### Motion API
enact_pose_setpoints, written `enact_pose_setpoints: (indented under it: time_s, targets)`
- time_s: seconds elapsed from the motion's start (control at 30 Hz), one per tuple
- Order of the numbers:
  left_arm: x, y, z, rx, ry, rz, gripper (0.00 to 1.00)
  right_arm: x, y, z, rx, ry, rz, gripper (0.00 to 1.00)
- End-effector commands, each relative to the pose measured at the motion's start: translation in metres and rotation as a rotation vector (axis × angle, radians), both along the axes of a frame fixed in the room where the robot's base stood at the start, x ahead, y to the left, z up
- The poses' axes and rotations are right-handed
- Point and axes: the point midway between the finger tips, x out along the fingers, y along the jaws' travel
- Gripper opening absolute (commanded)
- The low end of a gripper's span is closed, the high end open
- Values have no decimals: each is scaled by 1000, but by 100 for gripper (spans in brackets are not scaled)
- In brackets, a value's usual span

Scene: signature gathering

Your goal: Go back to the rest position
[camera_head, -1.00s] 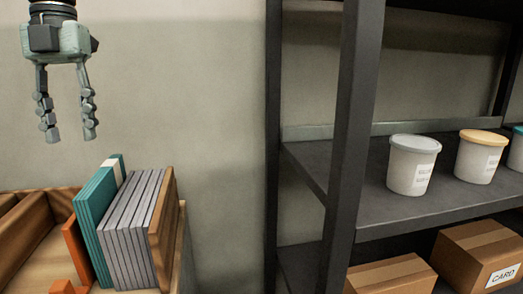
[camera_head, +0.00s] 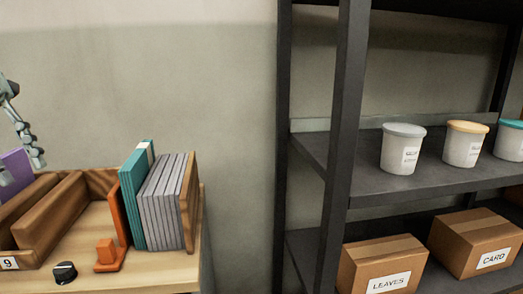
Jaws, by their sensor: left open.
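Part of my left gripper (camera_head: 22,140) shows at the left edge, above the wooden tray. My right gripper is not in view.
A wooden tray (camera_head: 55,222) with a label 9 stands on a wooden table, beside an orange bookend (camera_head: 110,255) and a black knob (camera_head: 65,272). A dark shelf (camera_head: 400,185) at right holds lidded tubs (camera_head: 403,150) and cardboard boxes (camera_head: 383,265). Bare wall lies between.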

Motion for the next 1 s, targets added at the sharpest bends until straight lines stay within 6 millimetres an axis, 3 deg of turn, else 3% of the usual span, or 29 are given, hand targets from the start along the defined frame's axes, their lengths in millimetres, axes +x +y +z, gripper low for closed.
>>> enact_pose_setpoints:
  time_s: [0.03,0.2,0.4,0.6,1.0]
  targets:
    - [-12,19,-18,-71,2,51,41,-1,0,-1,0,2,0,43]
    - [-57,68,-83,-316,2,218,41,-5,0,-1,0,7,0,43]
    - [-115,92,-167,-594,2,409,41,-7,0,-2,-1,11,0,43]
    - [-166,85,-241,-834,0,573,41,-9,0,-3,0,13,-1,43]
    - [-224,42,-326,-1128,0,777,41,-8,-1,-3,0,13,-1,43]
